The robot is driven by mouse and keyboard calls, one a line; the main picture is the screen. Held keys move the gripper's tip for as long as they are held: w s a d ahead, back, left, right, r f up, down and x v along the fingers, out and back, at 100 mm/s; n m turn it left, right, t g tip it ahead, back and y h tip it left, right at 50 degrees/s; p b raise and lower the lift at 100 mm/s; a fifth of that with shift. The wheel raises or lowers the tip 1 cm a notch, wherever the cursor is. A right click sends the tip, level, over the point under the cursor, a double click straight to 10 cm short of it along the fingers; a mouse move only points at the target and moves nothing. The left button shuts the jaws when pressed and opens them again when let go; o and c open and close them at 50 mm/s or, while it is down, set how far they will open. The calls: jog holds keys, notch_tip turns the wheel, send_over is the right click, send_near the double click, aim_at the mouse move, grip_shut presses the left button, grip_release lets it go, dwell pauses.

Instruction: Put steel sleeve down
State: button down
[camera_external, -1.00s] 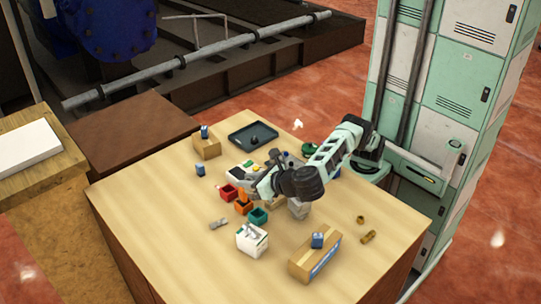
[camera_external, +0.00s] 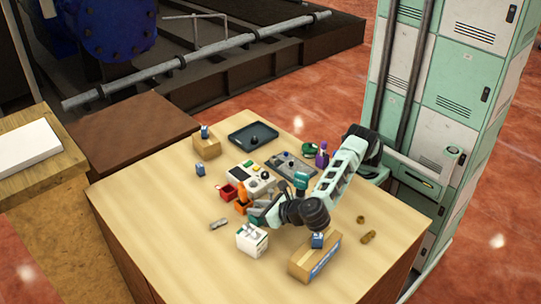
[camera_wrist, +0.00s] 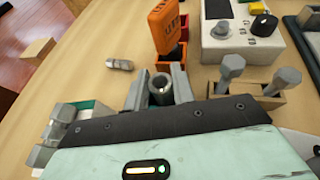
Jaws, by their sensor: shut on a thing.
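The steel sleeve (camera_wrist: 160,90) is a short grey tube, open at the top. In the wrist view it stands upright between the two fingers of my gripper (camera_wrist: 159,91), which is shut on it. My gripper also shows in the external view (camera_external: 258,213), low over the table between the orange bin (camera_external: 241,207) and the white box (camera_external: 252,240). The sleeve cannot be made out there. Its lower end is hidden in both views, so I cannot tell whether it touches anything.
A wooden holder with bolts (camera_wrist: 245,98) is at right. A loose metal part (camera_wrist: 120,64) lies at left. A cardboard box (camera_external: 315,257) is at the front.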

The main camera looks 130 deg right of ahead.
jog(key=shift+f+b, duration=0.6)
jog(key=shift+b, duration=0.1)
jog(key=c, duration=1.2)
grip_release()
jog(key=shift+s, duration=0.15)
jog(key=shift+o, duration=0.2)
jog(key=shift+f, duration=0.15)
jog(key=shift+r+p, duration=0.25)
jog(key=shift+p, duration=0.05)
jog(key=r+p+v, duration=0.1)
jog(key=p+v, duration=0.1)
jog(key=v, duration=1)
jog(key=shift+r, duration=0.15)
